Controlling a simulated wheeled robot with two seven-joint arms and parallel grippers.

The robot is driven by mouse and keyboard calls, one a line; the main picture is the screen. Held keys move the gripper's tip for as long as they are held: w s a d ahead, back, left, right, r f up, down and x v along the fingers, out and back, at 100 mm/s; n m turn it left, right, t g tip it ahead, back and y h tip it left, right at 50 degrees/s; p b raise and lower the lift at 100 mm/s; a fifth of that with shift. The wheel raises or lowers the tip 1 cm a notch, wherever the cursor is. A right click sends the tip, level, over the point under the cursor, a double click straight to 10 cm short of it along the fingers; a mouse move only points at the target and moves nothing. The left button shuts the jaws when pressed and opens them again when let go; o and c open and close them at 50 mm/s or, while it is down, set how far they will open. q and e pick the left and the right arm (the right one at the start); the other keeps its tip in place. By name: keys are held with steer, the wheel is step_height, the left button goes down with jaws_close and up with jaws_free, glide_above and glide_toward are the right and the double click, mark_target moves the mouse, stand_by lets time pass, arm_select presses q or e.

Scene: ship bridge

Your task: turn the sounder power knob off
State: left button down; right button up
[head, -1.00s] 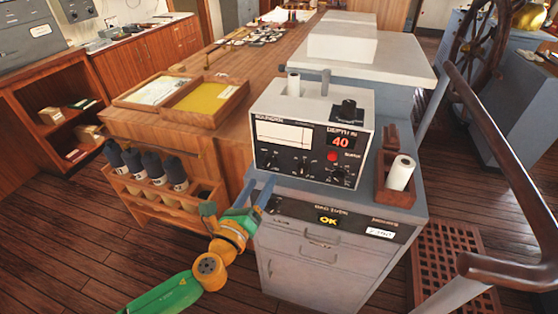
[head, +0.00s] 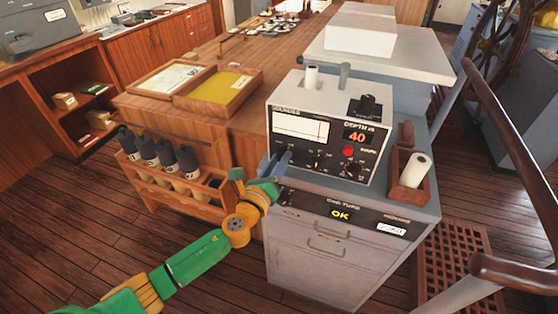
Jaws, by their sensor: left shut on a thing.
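The sounder (head: 330,105) is a light grey box with a black front panel on a grey cabinet. Its red depth display (head: 357,137) is lit and reads 40. A row of small dark knobs runs along the lower front, with one knob (head: 318,160) in the middle and one (head: 350,168) at the right. The knob labels are too small to read. My right gripper is out of view.
A paper roll in a wooden holder (head: 410,180) stands right of the sounder. A wooden rack (head: 200,200) with several dark-capped bottles is left of my arm. Below is a panel showing OK (head: 341,213). A handrail (head: 515,150) runs at the right.

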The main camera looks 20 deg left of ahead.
arm_select(q)
steer(key=shift+f, duration=0.1)
steer(key=shift+n+t+b, duration=0.3)
steer(key=shift+n+b, duration=1.65)
steer(key=shift+n, duration=4.15)
